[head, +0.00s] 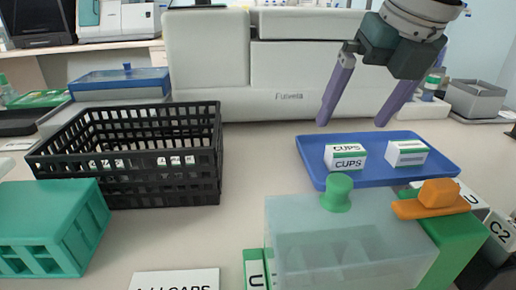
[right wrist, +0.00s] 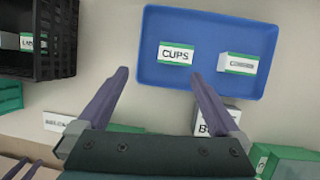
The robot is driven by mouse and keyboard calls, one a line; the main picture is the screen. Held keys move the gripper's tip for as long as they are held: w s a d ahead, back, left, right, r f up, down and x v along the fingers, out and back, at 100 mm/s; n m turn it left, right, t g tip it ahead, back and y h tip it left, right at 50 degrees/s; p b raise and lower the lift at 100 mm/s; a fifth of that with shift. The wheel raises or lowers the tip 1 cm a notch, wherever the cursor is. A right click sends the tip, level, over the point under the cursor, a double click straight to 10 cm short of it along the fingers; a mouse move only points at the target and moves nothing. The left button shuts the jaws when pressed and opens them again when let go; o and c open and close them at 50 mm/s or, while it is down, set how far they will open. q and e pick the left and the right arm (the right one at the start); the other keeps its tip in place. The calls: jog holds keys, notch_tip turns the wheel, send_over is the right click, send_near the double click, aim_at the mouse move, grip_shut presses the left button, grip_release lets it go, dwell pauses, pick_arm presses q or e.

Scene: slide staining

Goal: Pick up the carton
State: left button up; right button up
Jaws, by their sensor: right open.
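Two small white cartons with green edges stand apart on a blue tray. The left carton (head: 345,156) is labelled CUPS, and it also shows in the right wrist view (right wrist: 177,54). The right carton (head: 406,153) has a label too small to read, and it also shows in the right wrist view (right wrist: 237,63). My right gripper (head: 355,118) is open and empty, its purple fingers pointing down above and behind the tray in the head view. In the right wrist view the fingertips (right wrist: 158,75) lie apart below the CUPS carton. My left gripper is out of view.
The blue tray (head: 440,168) sits right of a black basket (head: 130,150) holding labelled items. A translucent box with a green knob (head: 338,192) and an orange-topped green box (head: 440,195) stand in front of the tray. A white machine (head: 290,60) stands behind.

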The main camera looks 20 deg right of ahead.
aim_at(346, 148)
jog(key=shift+h, duration=0.5)
jog(key=d+f, duration=0.1)
jog(key=w+f, duration=0.1)
jog(key=d+f, duration=0.1)
jog(key=shift+w+d+f, duration=0.25)
jog(key=shift+w+d, duration=0.1)
jog(key=x, duration=0.6)
jog(key=shift+a, duration=0.25)
jog(key=c, duration=1.3)
jog(key=shift+o, duration=0.2)
